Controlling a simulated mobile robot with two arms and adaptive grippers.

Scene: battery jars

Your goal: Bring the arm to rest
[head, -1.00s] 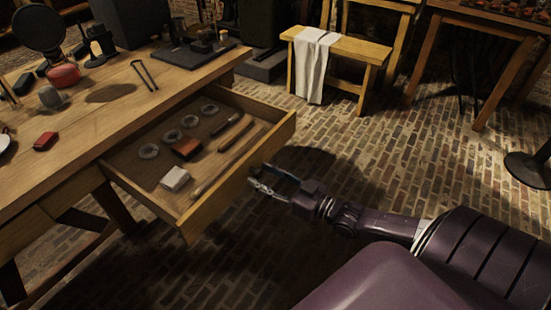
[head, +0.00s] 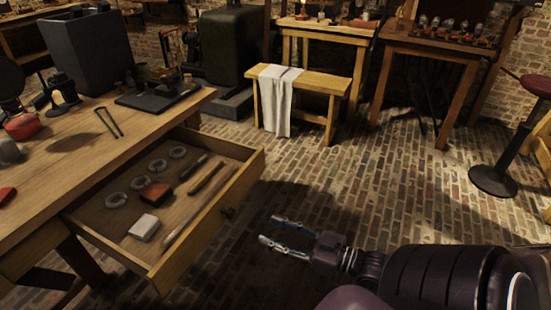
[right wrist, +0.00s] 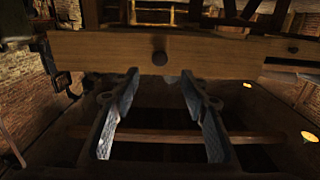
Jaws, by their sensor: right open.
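My right gripper (head: 287,236) is open and empty in the head view, low over the brick floor and to the right of the open drawer (head: 258,172). There is a clear gap between its fingers and the drawer front. In the right wrist view, my right gripper's two fingers (right wrist: 160,95) stand apart with nothing between them. My left gripper is not in view.
The wooden workbench (head: 60,170) is on the left, its drawer pulled out with rings, a red box, a white block and tools inside. A bench with a cloth (head: 278,100) stands behind. A stool (head: 493,180) stands at right. Brick floor between is free.

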